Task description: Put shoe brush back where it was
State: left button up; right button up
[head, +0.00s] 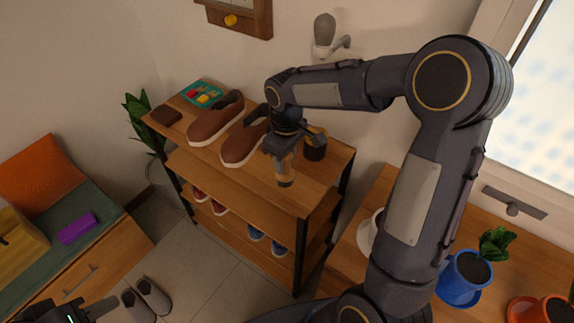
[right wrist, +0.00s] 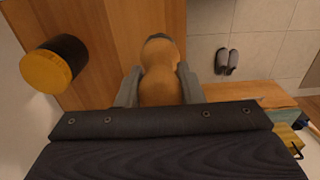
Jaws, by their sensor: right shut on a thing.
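The shoe brush (head: 285,172), tan with a grey end, is in my right gripper (head: 281,150) above the right part of the shoe rack's wooden top (head: 312,190). In the right wrist view the brush (right wrist: 160,78) sits between the two grey fingers (right wrist: 160,90), which are shut on it. I cannot tell whether its lower end touches the rack top. My left gripper (head: 78,312) shows only partly at the bottom left edge, and its jaws are not clear.
A dark jar (head: 315,147) stands close beside the brush; its yellow-brown lid (right wrist: 45,72) shows in the right wrist view. Brown shoes (head: 215,120), a brown block (head: 166,115) and a teal tray (head: 190,92) fill the rack's left side. The front right top is clear.

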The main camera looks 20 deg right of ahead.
aim_at(287, 168)
jog(key=shift+w+d+f, duration=0.3)
jog(key=shift+f, duration=0.2)
jog(key=shift+w+d+f, duration=0.15)
jog(key=shift+f, duration=1.65)
jog(key=shift+f, duration=0.2)
jog(key=o, duration=1.2)
jog(key=shift+r, duration=0.1)
